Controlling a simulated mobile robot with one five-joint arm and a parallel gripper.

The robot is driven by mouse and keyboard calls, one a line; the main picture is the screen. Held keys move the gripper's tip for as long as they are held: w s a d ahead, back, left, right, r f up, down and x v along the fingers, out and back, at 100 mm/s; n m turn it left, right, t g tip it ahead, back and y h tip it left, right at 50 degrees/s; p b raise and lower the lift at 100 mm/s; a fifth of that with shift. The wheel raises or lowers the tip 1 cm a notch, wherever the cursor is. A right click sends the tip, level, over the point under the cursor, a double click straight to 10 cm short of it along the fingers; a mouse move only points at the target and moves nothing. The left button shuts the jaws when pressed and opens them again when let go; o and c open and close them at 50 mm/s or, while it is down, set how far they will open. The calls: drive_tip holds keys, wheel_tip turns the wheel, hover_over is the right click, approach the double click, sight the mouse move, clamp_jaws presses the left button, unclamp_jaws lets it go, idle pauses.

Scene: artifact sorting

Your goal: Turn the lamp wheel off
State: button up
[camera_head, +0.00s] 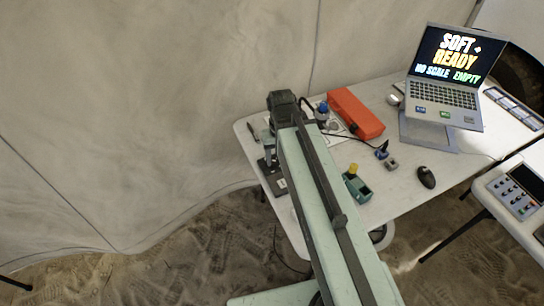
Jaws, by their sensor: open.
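A dark device that looks like a microscope stands at the left end of the white table, partly covered by my arm. Its dark base (273,184) shows to the left of my arm. I cannot make out a lamp wheel on it; that part is hidden or too small to tell. My long pale green arm reaches from the bottom of the view up to this device. A dark block sits at the arm's far end, and I cannot tell whether it belongs to the device. I cannot make out my gripper's fingers.
On the white table (400,190) are an orange-red case (355,114), a blue-capped bottle (322,112), a green holder (357,187), a black mouse (426,177) and a laptop (443,95) on a stand. A control panel (519,192) stands at right. A fabric wall closes the left side.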

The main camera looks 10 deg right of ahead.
drive_tip(key=w+m, duration=0.2)
drive_tip(key=m, duration=0.2)
drive_tip(key=w+a+m, duration=0.1)
drive_tip(key=w+m, duration=0.1)
drive_tip(key=m, duration=0.2)
drive_tip(key=w+m, duration=0.2)
drive_tip(key=m, duration=0.3)
drive_tip(key=shift+a+f, duration=0.1)
drive_tip(key=shift+a, duration=0.15)
drive_tip(key=m, duration=0.2)
drive_tip(key=shift+w+m, duration=0.35)
drive_tip(key=shift+m, duration=0.05)
wheel_tip(320, 180, down, 8)
drive_tip(key=b, duration=0.8)
clamp_jaws()
drive_tip(key=shift+d, duration=0.3)
drive_tip(key=shift+a, duration=0.15)
